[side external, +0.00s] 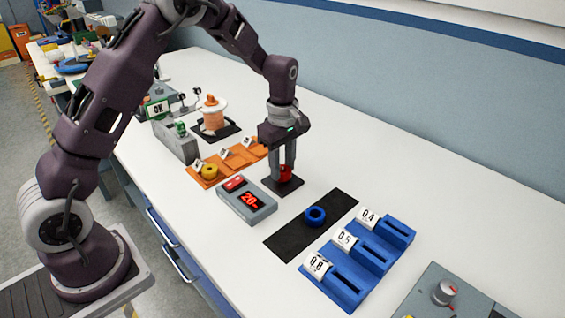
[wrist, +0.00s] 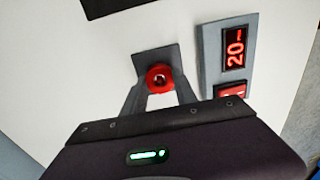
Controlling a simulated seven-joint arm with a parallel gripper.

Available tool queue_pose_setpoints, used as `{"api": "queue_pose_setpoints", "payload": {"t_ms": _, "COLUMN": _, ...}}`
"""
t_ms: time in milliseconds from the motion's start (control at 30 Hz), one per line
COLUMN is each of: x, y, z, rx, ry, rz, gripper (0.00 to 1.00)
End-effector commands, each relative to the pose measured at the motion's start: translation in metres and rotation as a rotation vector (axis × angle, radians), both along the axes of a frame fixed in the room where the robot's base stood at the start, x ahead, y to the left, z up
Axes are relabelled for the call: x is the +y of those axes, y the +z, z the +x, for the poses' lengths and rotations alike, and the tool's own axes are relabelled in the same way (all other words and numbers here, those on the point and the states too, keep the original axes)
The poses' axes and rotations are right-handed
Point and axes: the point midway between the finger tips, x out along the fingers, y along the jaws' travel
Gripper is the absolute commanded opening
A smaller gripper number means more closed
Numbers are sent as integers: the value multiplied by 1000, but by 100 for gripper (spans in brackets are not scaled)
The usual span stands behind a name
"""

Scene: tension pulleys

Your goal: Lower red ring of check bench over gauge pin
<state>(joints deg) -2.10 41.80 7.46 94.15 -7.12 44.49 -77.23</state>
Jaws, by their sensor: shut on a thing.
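The red ring (side external: 286,173) is between the fingertips of my gripper (side external: 282,170), low over a small dark base plate (side external: 271,187). In the wrist view the ring (wrist: 160,77) is seen from above, with the fingers (wrist: 160,88) closed on its two sides. A small light spot shows in the ring's dark hole and may be the top of the gauge pin; the pin is not clearly visible. I cannot tell whether the ring is around the pin or just above it.
A blue ring (side external: 315,214) sits on a black mat (side external: 286,243). Blue trays (side external: 372,252) labelled 0.4, 0.5 and 0.8 stand at right. Orange trays (side external: 231,160) with a yellow ring (side external: 209,171) and a spool (side external: 212,116) stand behind. The bench toward the wall is clear.

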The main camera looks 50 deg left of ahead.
Motion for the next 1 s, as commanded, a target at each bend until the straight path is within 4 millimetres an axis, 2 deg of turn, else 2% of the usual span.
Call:
{"api": "queue_pose_setpoints", "payload": {"t_ms": 133, "x": 0, "y": -1, "z": 0, "rx": 0, "ry": 0, "rz": 0, "gripper": 0}}
{"api": "queue_pose_setpoints", "payload": {"t_ms": 167, "x": 0, "y": -1, "z": 0, "rx": 0, "ry": 0, "rz": 0, "gripper": 36}}
{"api": "queue_pose_setpoints", "payload": {"t_ms": 233, "x": 0, "y": -1, "z": 0, "rx": 0, "ry": 0, "rz": 0, "gripper": 50}}
{"api": "queue_pose_setpoints", "payload": {"t_ms": 300, "x": 0, "y": -1, "z": 0, "rx": 0, "ry": 0, "rz": 0, "gripper": 60}}
{"api": "queue_pose_setpoints", "payload": {"t_ms": 500, "x": 0, "y": -1, "z": 0, "rx": 0, "ry": 0, "rz": 0, "gripper": 60}}
{"api": "queue_pose_setpoints", "payload": {"t_ms": 600, "x": 0, "y": -1, "z": 0, "rx": 0, "ry": 0, "rz": 0, "gripper": 74}}
{"api": "queue_pose_setpoints", "payload": {"t_ms": 867, "x": 0, "y": 0, "z": 0, "rx": 0, "ry": 0, "rz": 0, "gripper": 74}}
{"api": "queue_pose_setpoints", "payload": {"t_ms": 1000, "x": 0, "y": 9, "z": 0, "rx": -1, "ry": 0, "rz": 0, "gripper": 74}}
